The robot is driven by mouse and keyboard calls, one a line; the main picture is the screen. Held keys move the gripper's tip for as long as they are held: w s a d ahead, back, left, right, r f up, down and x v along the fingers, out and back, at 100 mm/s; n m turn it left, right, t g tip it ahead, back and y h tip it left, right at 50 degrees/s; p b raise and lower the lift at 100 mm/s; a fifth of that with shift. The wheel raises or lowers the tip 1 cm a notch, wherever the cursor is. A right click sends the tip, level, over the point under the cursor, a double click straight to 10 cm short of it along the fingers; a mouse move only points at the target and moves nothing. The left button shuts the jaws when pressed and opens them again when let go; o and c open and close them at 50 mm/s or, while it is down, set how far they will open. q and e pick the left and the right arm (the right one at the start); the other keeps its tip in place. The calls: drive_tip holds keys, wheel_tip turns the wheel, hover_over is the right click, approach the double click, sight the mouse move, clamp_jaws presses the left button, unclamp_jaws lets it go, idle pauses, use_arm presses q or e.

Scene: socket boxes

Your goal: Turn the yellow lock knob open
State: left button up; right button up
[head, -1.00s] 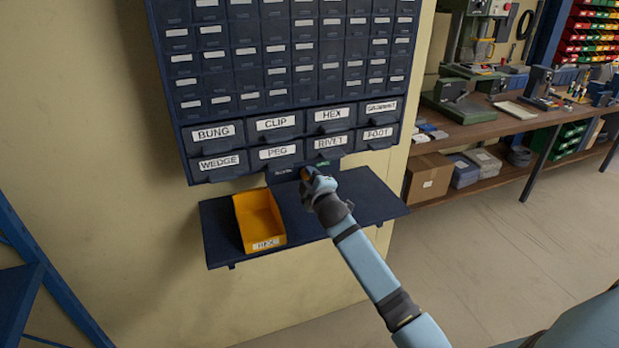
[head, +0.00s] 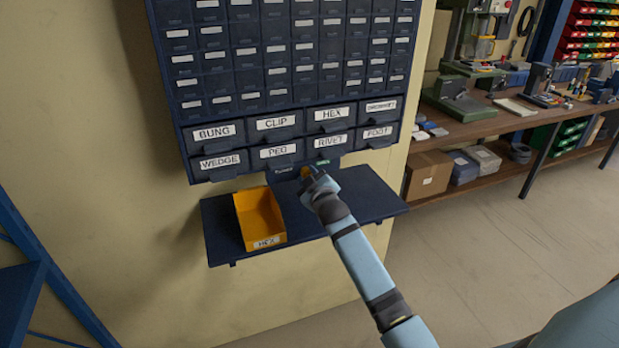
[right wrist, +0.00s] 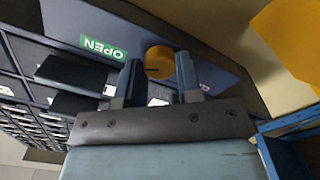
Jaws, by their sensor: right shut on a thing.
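The yellow lock knob (right wrist: 160,60) is round and sits on a dark blue plate (right wrist: 205,45) below the cabinet drawers. A green OPEN label (right wrist: 103,47) is beside it, upside down in the right wrist view. My right gripper (right wrist: 159,74) has one finger on each side of the knob and is shut on it. A dark line shows on the knob's face. In the head view my right gripper (head: 315,178) covers most of the knob (head: 305,172). The green label (head: 322,163) shows just above it. My left gripper is not in view.
A dark blue shelf (head: 355,205) juts out beneath the plate, with a yellow HEX bin (head: 259,216) left of my right gripper. Labelled drawers (head: 277,124) fill the cabinet above. A workbench (head: 480,125) stands to the right, and the floor in front is clear.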

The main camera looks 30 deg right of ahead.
drive_tip(key=o, duration=0.9)
drive_tip(key=shift+o, duration=0.2)
drive_tip(key=b+v, duration=0.2)
drive_tip(key=v, duration=1.1)
drive_tip(key=shift+s, duration=0.4)
drive_tip(key=s+a+f+m+g+y+p, duration=0.1)
drive_tip(key=s+a+f+g+y+p, duration=0.1)
drive_tip(key=s+a+f, duration=0.8)
drive_tip(key=s+a+f+m+g+y+p, duration=0.1)
drive_tip(key=s+a+f+g+y, duration=0.3)
drive_tip(key=s+a+f, duration=0.6)
drive_tip(key=s+f+y+p, duration=0.1)
drive_tip(key=s, duration=0.3)
drive_tip(key=shift+a+y, duration=0.25)
drive_tip(key=shift+y, duration=0.05)
